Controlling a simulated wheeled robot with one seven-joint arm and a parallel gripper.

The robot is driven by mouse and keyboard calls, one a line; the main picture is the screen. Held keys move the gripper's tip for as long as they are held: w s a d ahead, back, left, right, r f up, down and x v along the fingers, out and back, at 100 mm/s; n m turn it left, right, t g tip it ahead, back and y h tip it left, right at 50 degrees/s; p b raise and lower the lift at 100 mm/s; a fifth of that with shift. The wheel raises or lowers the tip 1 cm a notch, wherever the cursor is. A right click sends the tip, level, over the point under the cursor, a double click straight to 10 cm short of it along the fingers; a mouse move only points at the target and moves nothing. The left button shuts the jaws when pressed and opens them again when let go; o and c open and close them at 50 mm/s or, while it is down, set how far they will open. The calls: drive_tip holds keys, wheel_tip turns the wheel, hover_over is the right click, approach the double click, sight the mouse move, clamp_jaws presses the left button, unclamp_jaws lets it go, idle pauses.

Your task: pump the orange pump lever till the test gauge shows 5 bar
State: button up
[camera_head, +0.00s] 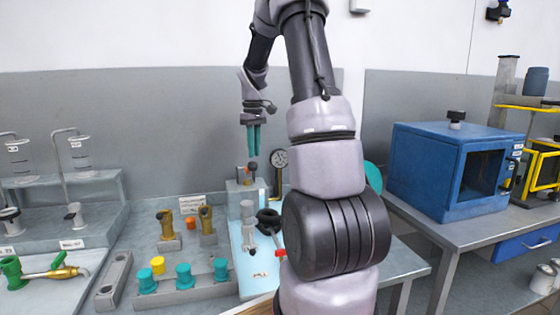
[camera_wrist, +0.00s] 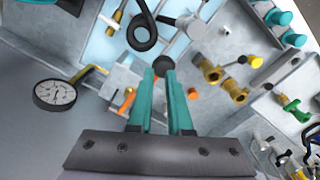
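The pump block (camera_head: 240,187) stands at the back of the pale blue panel. An orange lever part (camera_wrist: 125,101) shows beside my fingers in the wrist view. A dark ball knob (camera_wrist: 163,62) shows just beyond my fingertips; it also shows in the head view (camera_head: 252,166). My gripper (camera_head: 253,151) points down above the knob, its teal fingers nearly parallel with a narrow empty gap (camera_wrist: 160,74). The round white test gauge (camera_head: 279,159) stands right of the block; it also shows in the wrist view (camera_wrist: 55,93). Its reading is too small to tell.
Brass valves (camera_head: 167,225) and teal-capped fittings (camera_head: 184,276) stand left of the panel. A black hose loop (camera_wrist: 142,28) lies in front of the block. A blue cabinet (camera_head: 430,170) stands on the right table. My arm hides part of the bench.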

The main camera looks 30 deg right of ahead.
sight(255, 169)
wheel_tip(255, 169, down, 13)
wheel_tip(255, 169, up, 13)
idle(0.9)
drive_tip(key=shift+f, duration=0.1)
idle(0.6)
drive_tip(key=f, duration=0.7)
drive_tip(key=shift+s+a+f, duration=0.1)
drive_tip(key=shift+s+f, duration=0.15)
drive_tip(key=shift+s, duration=0.15)
drive_tip(key=shift+w+r, duration=0.15)
drive_tip(key=r, duration=0.7)
drive_tip(key=shift+w+r, duration=0.15)
drive_tip(key=shift+w, duration=0.2)
